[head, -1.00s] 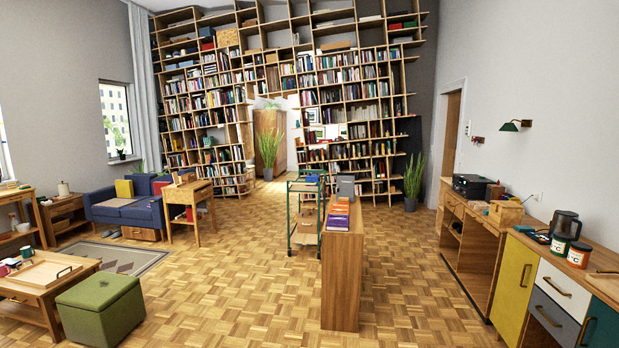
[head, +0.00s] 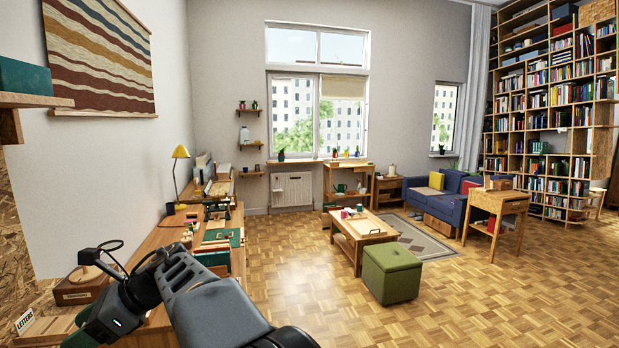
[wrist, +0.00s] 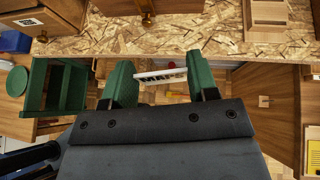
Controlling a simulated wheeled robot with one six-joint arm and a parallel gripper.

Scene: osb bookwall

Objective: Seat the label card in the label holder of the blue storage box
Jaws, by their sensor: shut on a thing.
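My gripper (wrist: 161,72) shows in the wrist view with its two green fingers shut on the label card (wrist: 160,76). The card is a small white strip with dark lettering, only partly legible, held crosswise between the fingertips. A blue thing (wrist: 14,42) at the left edge of the wrist view may be the blue storage box. It is cut off, and I cannot make out a label holder. In the head view my arm reaches to the lower left. A white label reading LETTERS (head: 25,321) shows there; I cannot tell whether it is held.
In the wrist view a green open-sided box (wrist: 62,88) is left of my fingers, by a chipboard surface (wrist: 190,40). In the head view a wooden desk (head: 165,238) runs along the left wall. A green ottoman (head: 391,274) stands right, with open floor around it.

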